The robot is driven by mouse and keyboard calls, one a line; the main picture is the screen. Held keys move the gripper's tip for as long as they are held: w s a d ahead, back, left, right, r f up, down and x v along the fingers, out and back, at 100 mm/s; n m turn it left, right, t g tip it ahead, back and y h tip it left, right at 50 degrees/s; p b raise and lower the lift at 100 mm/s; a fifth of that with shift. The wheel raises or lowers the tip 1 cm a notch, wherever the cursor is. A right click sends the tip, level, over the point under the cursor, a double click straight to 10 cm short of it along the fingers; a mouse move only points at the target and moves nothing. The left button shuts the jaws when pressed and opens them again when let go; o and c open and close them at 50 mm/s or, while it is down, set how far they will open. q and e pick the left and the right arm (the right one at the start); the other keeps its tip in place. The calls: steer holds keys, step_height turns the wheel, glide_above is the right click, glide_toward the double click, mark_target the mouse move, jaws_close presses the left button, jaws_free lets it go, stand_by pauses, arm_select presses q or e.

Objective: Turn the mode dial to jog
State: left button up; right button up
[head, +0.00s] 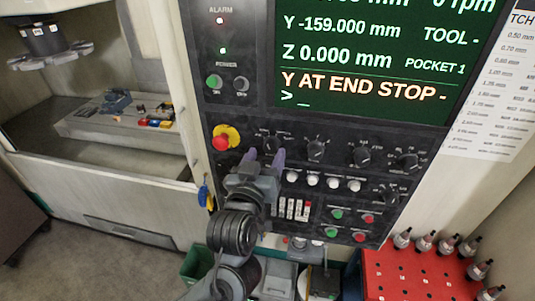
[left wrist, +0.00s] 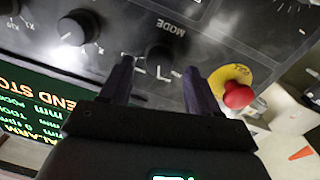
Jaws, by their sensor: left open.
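The mode dial (head: 271,142) is a black knob on the dark control panel, right of the red emergency stop button (head: 221,142). In the left wrist view the dial (left wrist: 160,56) sits below its MODE lettering, which appears upside down. My left gripper (head: 266,158) is open in front of the panel, just below the dial in the head view. In the left wrist view its two fingers (left wrist: 158,72) lie on either side of the dial, with a gap each side. Whether the tips reach the knob's depth is unclear. The dial's setting is too small to read. My right gripper is out of view.
The emergency stop (left wrist: 238,95) on its yellow ring is close beside one finger. Other black knobs (head: 315,150) run along the panel to the right, with white buttons (head: 313,180) below. The screen (head: 370,60) reads "Y AT END STOP". A red tool rack (head: 420,272) stands lower right.

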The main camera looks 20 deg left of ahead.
arm_select(q)
steer(key=shift+w+a, duration=0.1)
steer(key=shift+w, duration=0.9)
steer(key=shift+c, duration=0.2)
steer(key=c, duration=1)
steer(key=n+b, duration=0.1)
steer(key=n, duration=0.2)
steer(key=shift+f+n, duration=0.15)
steer(key=shift+n, duration=0.25)
steer(key=shift+n+b, duration=0.8)
steer(key=shift+n, duration=1.2)
